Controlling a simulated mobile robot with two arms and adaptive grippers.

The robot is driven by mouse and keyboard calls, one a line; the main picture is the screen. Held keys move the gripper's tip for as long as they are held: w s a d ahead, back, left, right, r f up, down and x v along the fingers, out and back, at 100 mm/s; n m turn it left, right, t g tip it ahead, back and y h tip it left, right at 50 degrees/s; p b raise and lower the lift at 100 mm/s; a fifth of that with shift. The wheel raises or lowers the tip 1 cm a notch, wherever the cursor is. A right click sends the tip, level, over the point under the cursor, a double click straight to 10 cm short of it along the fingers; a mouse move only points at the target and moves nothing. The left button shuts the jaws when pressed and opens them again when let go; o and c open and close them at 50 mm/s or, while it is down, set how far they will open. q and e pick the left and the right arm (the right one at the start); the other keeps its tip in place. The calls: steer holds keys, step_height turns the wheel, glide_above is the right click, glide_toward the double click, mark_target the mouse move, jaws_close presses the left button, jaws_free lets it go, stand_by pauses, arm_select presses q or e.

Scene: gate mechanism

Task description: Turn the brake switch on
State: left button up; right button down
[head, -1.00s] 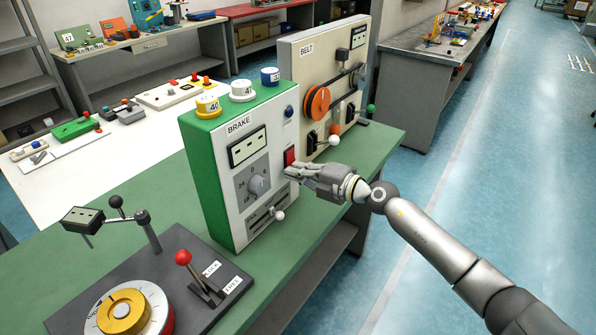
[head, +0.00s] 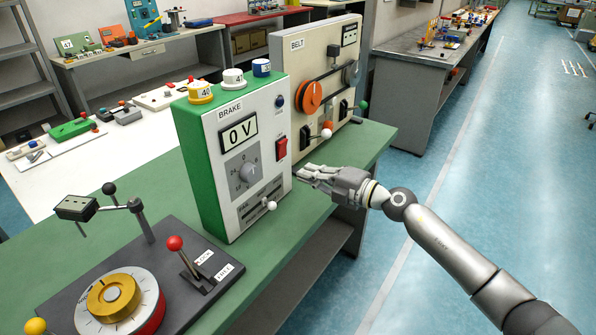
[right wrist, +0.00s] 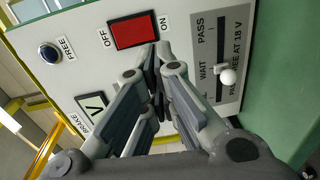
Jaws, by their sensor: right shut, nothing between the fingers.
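The green and white BRAKE box (head: 228,180) stands upright on the green table. Its red switch (head: 281,147) is on the front panel, and its display (head: 238,131) reads 0 V. In the right wrist view the red switch (right wrist: 134,33) sits between the labels OFF and ON. My right gripper (head: 303,172) is shut and empty, just in front of the panel, a little below and right of the switch. In the right wrist view its closed fingertips are near the ON side of the switch; I cannot tell whether they touch the panel. My left gripper is not in view.
A BELT panel (head: 318,80) stands behind the box. A slider with a white knob (head: 271,205) and a dial (head: 249,173) are on the box front. A dark base with a red-tipped lever (head: 175,243) is at the front left. Free floor lies right.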

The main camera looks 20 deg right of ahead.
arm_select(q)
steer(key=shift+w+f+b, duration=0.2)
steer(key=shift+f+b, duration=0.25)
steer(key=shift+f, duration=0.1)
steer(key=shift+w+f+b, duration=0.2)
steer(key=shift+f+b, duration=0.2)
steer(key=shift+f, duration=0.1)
arm_select(e)
steer(key=s+d+f, duration=0.1)
steer(key=s+d, duration=0.3)
steer(key=s, duration=0.1)
steer(key=shift+d+f, duration=0.2)
steer(key=shift+f, duration=0.05)
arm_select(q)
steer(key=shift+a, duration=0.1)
